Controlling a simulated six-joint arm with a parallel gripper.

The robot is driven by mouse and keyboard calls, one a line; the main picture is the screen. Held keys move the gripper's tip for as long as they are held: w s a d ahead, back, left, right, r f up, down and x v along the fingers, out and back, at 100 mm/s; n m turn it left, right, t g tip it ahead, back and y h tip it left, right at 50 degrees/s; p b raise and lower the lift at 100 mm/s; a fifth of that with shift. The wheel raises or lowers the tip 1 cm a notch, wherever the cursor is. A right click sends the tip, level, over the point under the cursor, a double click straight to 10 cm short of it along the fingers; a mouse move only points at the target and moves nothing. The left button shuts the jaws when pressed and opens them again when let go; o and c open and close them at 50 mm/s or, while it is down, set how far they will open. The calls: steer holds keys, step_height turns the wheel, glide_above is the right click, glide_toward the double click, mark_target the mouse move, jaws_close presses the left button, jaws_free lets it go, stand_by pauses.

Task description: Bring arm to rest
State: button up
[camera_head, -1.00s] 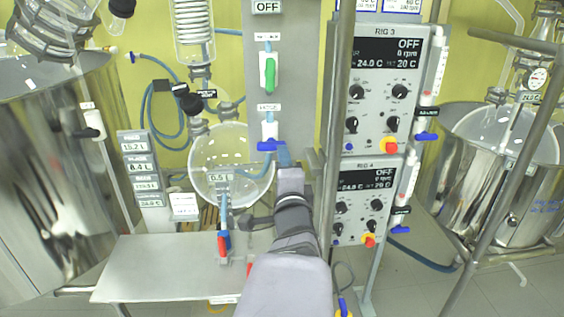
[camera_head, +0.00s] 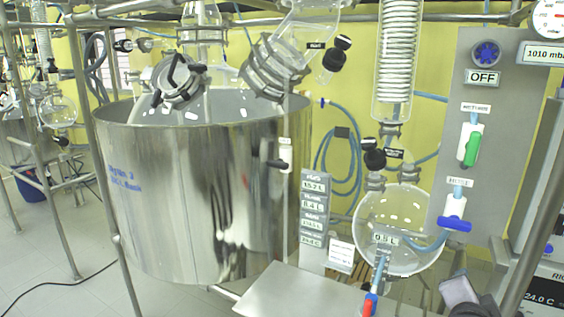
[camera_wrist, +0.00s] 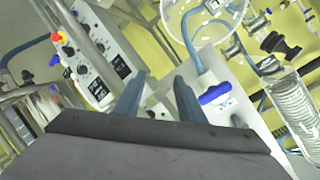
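My gripper (camera_wrist: 158,92) shows in the wrist view with two blue-grey fingers standing apart and nothing between them. Beyond the fingers is the grey panel, with its blue-handled hose valve (camera_wrist: 215,94) just right of the right finger. I cannot tell whether the fingers touch anything. In the head view only a grey part of my arm shows at the lower right edge, below the hose valve (camera_head: 455,212); the fingers cannot be made out there.
A large steel vessel (camera_head: 200,200) stands at left. A round glass flask (camera_head: 398,230) and a coil condenser (camera_head: 397,60) hang right of it. The valve panel (camera_head: 490,130) is at right. A steel table (camera_head: 290,292) lies below; open floor (camera_head: 75,270) is at lower left.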

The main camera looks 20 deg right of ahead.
steer(key=s+a+f+n+g+y, duration=0.3)
steer(key=s+a+f+n, duration=0.15)
steer(key=f, duration=0.35)
steer(key=s+a+f+n+g+y, duration=0.4)
steer(key=s+a+f, duration=0.1)
steer(key=f, duration=0.3)
steer(key=w+a+n+y+p, duration=0.1)
steer(key=a+n, duration=0.2)
steer(key=a, duration=0.6)
steer(key=w+a+f+n+g+y+p, duration=0.1)
steer(key=a+n, duration=0.3)
steer(key=a, duration=0.5)
steer(key=w+a+n+g+y+p, duration=0.1)
steer(key=w+a+n+y, duration=0.1)
steer(key=a, duration=0.6)
steer(key=shift+w+a+f+n+p, duration=0.35)
steer(key=shift+w+n, duration=0.4)
steer(key=shift+n, duration=0.4)
